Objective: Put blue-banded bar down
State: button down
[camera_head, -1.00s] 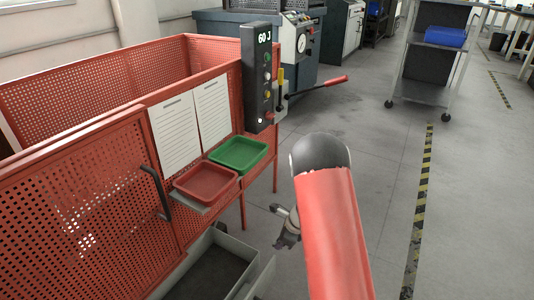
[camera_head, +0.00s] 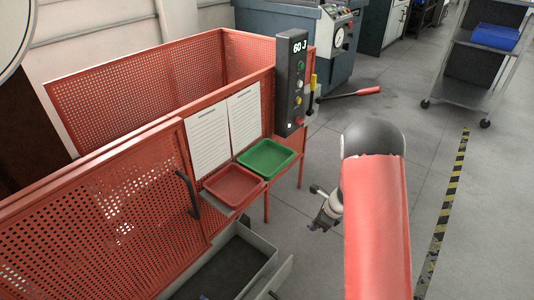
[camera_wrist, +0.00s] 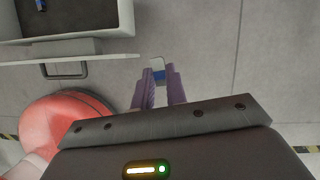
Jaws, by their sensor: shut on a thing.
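My gripper (camera_wrist: 158,90) is shut on the blue-banded bar (camera_wrist: 158,64) in the wrist view. The bar's pale metal end and a blue band show between the purple fingers, over the grey floor. In the head view my gripper (camera_head: 325,218) hangs low, right of the red cage and partly behind my red arm; the bar cannot be made out there. A red tray (camera_head: 234,185) and a green tray (camera_head: 266,158) sit side by side on a shelf on the cage front, up and left of my gripper. Both look empty.
The red mesh cage (camera_head: 95,215) has a control box (camera_head: 291,85) and a lever with a red grip (camera_head: 368,91). An open grey drawer (camera_head: 240,262) is below the trays; it also shows in the wrist view (camera_wrist: 100,20).

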jog(key=shift+d+r, duration=0.1)
jog(key=shift+r, duration=0.1)
